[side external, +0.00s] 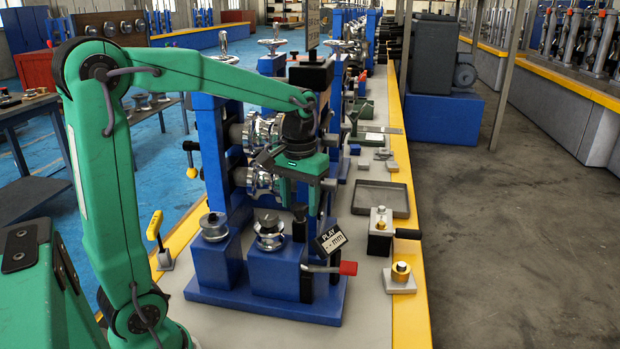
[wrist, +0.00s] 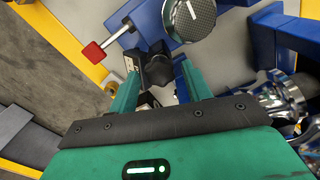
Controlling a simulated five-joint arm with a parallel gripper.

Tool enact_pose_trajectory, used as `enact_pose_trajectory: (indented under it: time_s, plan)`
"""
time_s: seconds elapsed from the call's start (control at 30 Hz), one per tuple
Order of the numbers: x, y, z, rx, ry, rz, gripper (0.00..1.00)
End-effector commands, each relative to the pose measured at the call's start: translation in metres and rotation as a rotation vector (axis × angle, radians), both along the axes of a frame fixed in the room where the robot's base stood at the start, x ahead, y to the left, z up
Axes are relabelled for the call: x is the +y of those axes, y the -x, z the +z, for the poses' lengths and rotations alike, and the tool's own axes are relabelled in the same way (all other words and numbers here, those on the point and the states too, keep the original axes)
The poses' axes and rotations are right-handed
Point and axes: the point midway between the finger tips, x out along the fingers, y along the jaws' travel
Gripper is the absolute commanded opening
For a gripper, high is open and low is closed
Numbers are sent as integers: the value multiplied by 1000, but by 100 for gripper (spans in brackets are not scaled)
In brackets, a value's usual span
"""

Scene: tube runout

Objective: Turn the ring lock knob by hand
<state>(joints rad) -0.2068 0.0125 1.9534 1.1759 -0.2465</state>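My gripper (side external: 299,205) points down at the front of the blue roll stand (side external: 215,150). Its two green fingers stand apart, also in the wrist view (wrist: 160,88). A small black knob-like part (side external: 299,213) lies between and just beyond the fingertips; it also shows in the wrist view (wrist: 157,70). It looks like the ring lock knob, but I cannot read a label. I see no clear contact between it and the fingers. A round knurled dark disc (wrist: 189,17) with a white line lies beyond the fingers in the wrist view.
A PLAY display (side external: 330,240) and a red-handled lever (side external: 346,268) stand close to the right of the fingers. Metal rolls (side external: 262,180) are close behind. A roller (side external: 269,236) on a blue block is to the left. A grey tray (side external: 381,198) lies at right.

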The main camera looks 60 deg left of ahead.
Motion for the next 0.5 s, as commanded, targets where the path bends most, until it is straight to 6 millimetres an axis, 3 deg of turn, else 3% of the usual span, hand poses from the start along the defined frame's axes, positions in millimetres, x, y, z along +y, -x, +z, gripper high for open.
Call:
enact_pose_trajectory:
  time_s: [0.5]
  plan:
    - [0, -1, 15, -2, -1, -1, 49]
